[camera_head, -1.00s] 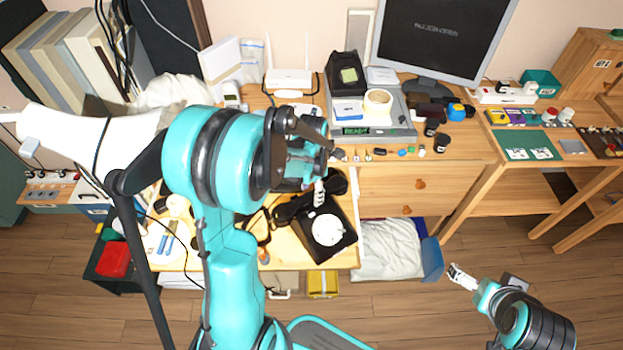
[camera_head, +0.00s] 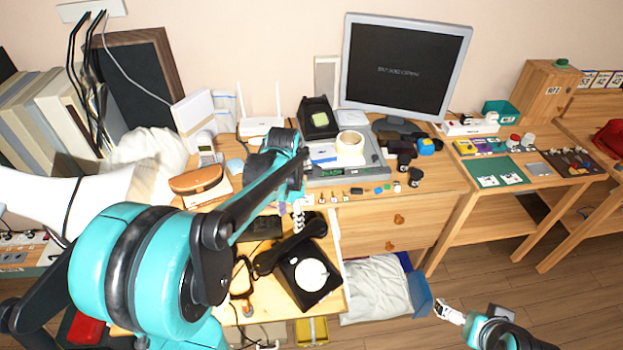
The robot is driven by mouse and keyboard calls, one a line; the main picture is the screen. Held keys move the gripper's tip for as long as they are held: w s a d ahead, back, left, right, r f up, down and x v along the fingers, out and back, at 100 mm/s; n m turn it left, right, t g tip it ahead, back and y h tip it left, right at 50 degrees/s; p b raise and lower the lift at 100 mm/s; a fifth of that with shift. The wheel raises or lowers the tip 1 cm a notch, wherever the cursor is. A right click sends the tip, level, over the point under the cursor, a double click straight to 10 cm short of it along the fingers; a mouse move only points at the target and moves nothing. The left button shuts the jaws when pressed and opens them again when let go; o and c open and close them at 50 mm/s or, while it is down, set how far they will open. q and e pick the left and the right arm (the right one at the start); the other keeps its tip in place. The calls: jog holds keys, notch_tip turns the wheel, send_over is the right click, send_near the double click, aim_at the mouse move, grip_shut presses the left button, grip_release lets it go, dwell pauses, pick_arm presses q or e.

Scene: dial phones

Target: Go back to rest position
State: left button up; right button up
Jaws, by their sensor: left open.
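My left arm comes in from the left. Its forearm reaches over the desk, and my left gripper (camera_head: 299,221) points down behind the black dial phone. The gripper's pale fingers are small in view; it is open, with nothing seen in it. The black dial phone (camera_head: 310,276) with its white dial lies on the pulled-out light wood surface. Its black handset (camera_head: 290,248) lies at the phone's back left side, below my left gripper. My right gripper (camera_head: 447,311) is low at the right over the floor, away from the furniture; its jaw state is too small to tell.
A monitor (camera_head: 405,68), a grey device with a tape roll (camera_head: 350,146), and a brown case (camera_head: 197,180) stand on the desk. A white bag (camera_head: 375,288) lies below the drawers. A side table (camera_head: 530,170) stands right.

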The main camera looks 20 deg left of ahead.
pick_arm(q)
jog(key=s+d+r+m+t, duration=0.2)
jog(key=s+d+m, duration=0.3)
jog(key=m, duration=1)
jog(key=s+d+r+m+t, duration=0.2)
jog(key=s+d+m+t, duration=0.3)
jog(key=m, duration=1)
jog(key=shift+s+d+r, duration=0.2)
jog(key=shift+s+d, duration=0.1)
jog(key=shift+s, duration=0.25)
